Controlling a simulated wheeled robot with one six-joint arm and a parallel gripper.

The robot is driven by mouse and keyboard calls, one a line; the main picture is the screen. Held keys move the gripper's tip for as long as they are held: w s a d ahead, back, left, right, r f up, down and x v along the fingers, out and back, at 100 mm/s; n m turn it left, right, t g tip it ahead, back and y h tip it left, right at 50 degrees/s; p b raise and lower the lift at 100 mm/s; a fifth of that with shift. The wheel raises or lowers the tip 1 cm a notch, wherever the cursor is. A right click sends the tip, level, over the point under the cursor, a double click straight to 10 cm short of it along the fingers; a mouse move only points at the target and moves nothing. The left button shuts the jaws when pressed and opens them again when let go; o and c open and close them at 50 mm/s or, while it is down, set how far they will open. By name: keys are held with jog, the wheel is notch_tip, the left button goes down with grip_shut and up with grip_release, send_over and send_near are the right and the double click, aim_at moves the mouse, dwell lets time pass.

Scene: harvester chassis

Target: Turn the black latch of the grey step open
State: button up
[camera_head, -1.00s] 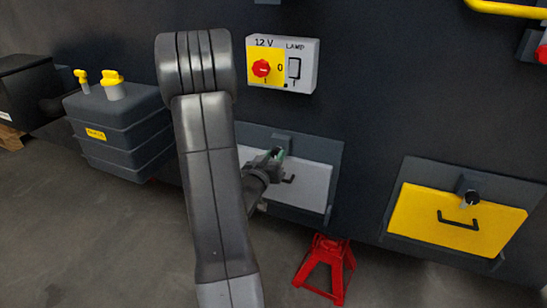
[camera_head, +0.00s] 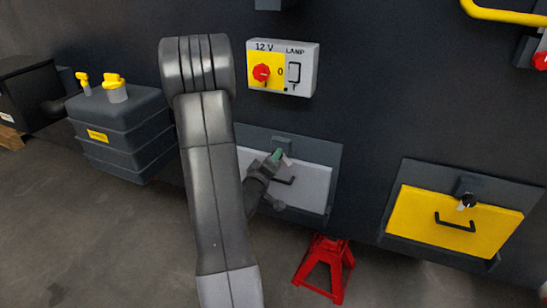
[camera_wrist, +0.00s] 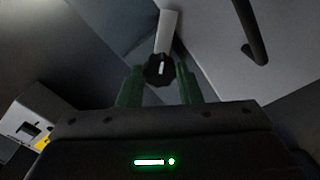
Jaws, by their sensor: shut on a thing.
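The grey step (camera_head: 312,190) is a light grey panel in a dark frame, low on the dark chassis wall. It looks closed, and its dark handle (camera_head: 284,181) shows beside my gripper (camera_head: 279,155). My gripper is at the top middle of the panel, with its green fingers at the latch. In the wrist view the black latch (camera_wrist: 159,69) is a round ribbed knob with a white mark. It sits between the two green fingers of my gripper (camera_wrist: 160,82), which are shut on it. In the head view the fingers mostly hide the latch.
A 12 V lamp switch box (camera_head: 282,68) with a red knob is above the grey step. A red jack stand (camera_head: 325,268) is below it. A yellow step (camera_head: 455,222) with its own black latch is at right. A dark tank (camera_head: 122,130) stands left of my arm.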

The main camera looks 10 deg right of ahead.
jog(key=n+p, duration=0.3)
jog(key=n, duration=0.6)
jog(key=shift+f, duration=0.1)
jog(key=shift+n, duration=0.3)
dwell(0.4)
jog(key=o, duration=1)
jog(key=shift+c, duration=0.2)
jog(key=v, duration=1.4)
jog(key=shift+w, duration=0.1)
jog(key=x, duration=1.4)
